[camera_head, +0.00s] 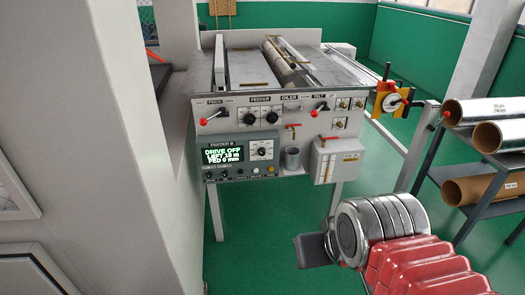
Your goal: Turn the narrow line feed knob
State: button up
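A grey feeder machine (255,190) stands at the back centre-left. Its upper panel has the label "FEEDER" over two small round knobs, one on the left (250,117) and one on the right (271,117). A lower panel has a lit display (222,155) reading "DRIVE OFF", with a larger dial (262,152) to its right. The labels are too small to tell which knob is the narrow line feed. My gripper (308,250) is in the lower right foreground, in front of and below the panel, apart from it. Its fingers are dark, and their opening cannot be made out.
Red-handled levers (215,115) stick out of the panel. A grey cup (292,158) and a box with a yellow label (336,160) are mounted at its right. A wall (130,150) bounds the left. Green floor is clear in front.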

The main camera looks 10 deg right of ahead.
aim_at(261, 151)
jog(key=i, duration=0.85)
